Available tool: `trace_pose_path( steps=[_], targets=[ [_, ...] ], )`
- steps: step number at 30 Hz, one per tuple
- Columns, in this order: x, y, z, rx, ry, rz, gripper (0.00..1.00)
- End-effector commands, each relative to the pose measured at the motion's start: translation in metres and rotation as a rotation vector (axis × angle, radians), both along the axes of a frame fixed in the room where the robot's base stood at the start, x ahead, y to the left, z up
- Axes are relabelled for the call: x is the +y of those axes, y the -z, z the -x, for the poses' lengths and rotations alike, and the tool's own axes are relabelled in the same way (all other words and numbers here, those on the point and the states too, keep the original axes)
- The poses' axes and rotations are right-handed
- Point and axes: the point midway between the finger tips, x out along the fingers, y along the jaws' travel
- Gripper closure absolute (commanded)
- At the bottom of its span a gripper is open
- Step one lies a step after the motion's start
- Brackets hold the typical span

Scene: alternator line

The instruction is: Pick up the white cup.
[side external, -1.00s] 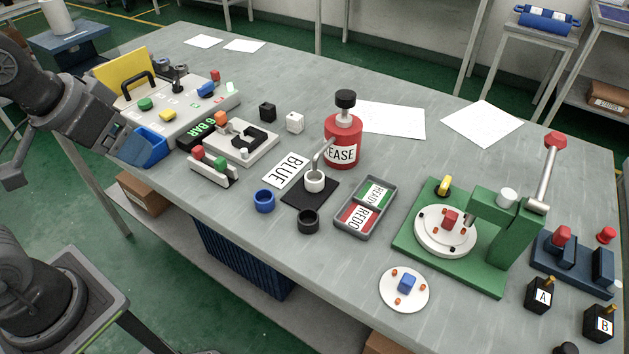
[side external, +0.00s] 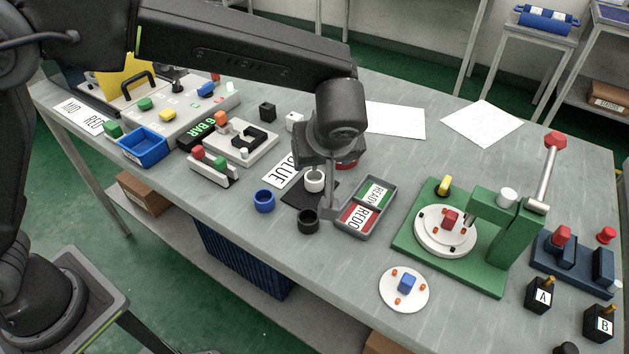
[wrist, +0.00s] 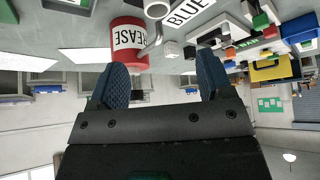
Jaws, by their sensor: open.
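The white cup (side external: 314,182) stands upright on the black mat (side external: 295,196), partly hidden by my gripper in the side view. My gripper (side external: 327,196) hangs over the mat next to the cup, with one finger visible just right of it. In the wrist view my gripper (wrist: 160,72) has its two fingers wide apart with nothing between them gripped. The cup (wrist: 157,9) shows there at the top edge, partly cut off, beyond the fingertips. I cannot tell whether a finger touches it.
A blue cup (side external: 264,201) and a black cup (side external: 308,221) stand close to the mat. The red grease bottle (wrist: 128,42) is just behind the white cup, mostly hidden in the side view. A divided tray (side external: 385,222) lies to the right.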

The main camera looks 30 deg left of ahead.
Motion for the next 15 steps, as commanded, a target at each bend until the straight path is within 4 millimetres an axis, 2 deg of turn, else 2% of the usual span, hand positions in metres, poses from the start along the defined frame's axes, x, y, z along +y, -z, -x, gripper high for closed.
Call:
trace_pose_path(
  steps=[2, 12, 15],
  targets=[
    [-0.001, 0.007, -0.003, -0.005, -0.007, -0.002, 0.27],
    [0.023, 0.059, -0.026, -0.004, -0.010, -0.002, 0.27],
    [0.028, 0.069, -0.031, -0.004, -0.009, -0.001, 0.27]
  ],
)
